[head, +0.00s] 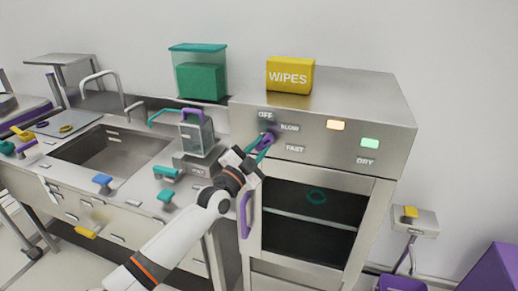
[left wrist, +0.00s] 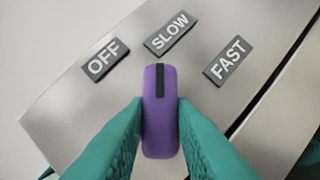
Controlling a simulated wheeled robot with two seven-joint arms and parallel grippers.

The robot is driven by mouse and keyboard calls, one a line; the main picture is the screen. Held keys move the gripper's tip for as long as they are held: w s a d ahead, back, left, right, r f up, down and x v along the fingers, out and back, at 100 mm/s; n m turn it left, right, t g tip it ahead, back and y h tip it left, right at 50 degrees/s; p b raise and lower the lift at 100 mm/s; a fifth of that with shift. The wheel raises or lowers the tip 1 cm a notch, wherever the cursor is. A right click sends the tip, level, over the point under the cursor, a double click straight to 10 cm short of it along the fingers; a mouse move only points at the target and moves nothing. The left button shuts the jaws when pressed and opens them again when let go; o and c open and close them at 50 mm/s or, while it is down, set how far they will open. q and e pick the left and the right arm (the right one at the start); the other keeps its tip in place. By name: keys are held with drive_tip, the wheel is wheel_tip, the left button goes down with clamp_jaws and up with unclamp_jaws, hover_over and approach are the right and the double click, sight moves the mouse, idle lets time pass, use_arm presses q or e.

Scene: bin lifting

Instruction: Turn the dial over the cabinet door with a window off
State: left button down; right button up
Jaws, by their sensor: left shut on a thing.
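The purple dial (head: 268,137) sits on the front panel of the steel cabinet (head: 335,110), above the cabinet door with a dark window (head: 315,212). In the left wrist view the dial (left wrist: 160,125) is upright, and its black mark points up toward the SLOW label (left wrist: 171,33). The OFF label (left wrist: 104,61) is to its left and the FAST label (left wrist: 228,61) to its right. My left gripper (head: 262,146) is shut on the dial, with a teal finger on each side (left wrist: 160,135). My right gripper is not in view.
A yellow wipes box (head: 290,75) stands on the cabinet. A yellow light (head: 336,125) and a green DRY light (head: 370,143) are on the panel. The door has a purple handle (head: 245,213). A sink counter (head: 75,150) with several coloured handles is at left.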

use_arm(q)
drive_tip(key=n+t, duration=0.1)
drive_tip(key=n, duration=0.1)
drive_tip(key=n+t+y+b, duration=0.1)
drive_tip(key=n, duration=0.2)
drive_tip(key=shift+d+f, duration=0.15)
drive_tip(key=shift+f, duration=0.05)
drive_tip(key=n+y, duration=0.1)
drive_tip(key=n, duration=0.2)
drive_tip(key=n+t+y, duration=0.1)
drive_tip(key=n, duration=0.1)
drive_tip(key=shift+n+t+y, duration=0.3)
drive_tip(key=shift+n+y, duration=0.1)
drive_tip(key=shift+d+n+y, duration=0.1)
drive_tip(key=shift+n+y, duration=0.4)
drive_tip(key=shift+n, duration=0.5)
drive_tip(key=c, duration=1.2)
unclamp_jaws()
drive_tip(key=shift+c, duration=0.2)
drive_tip(key=shift+s, duration=0.15)
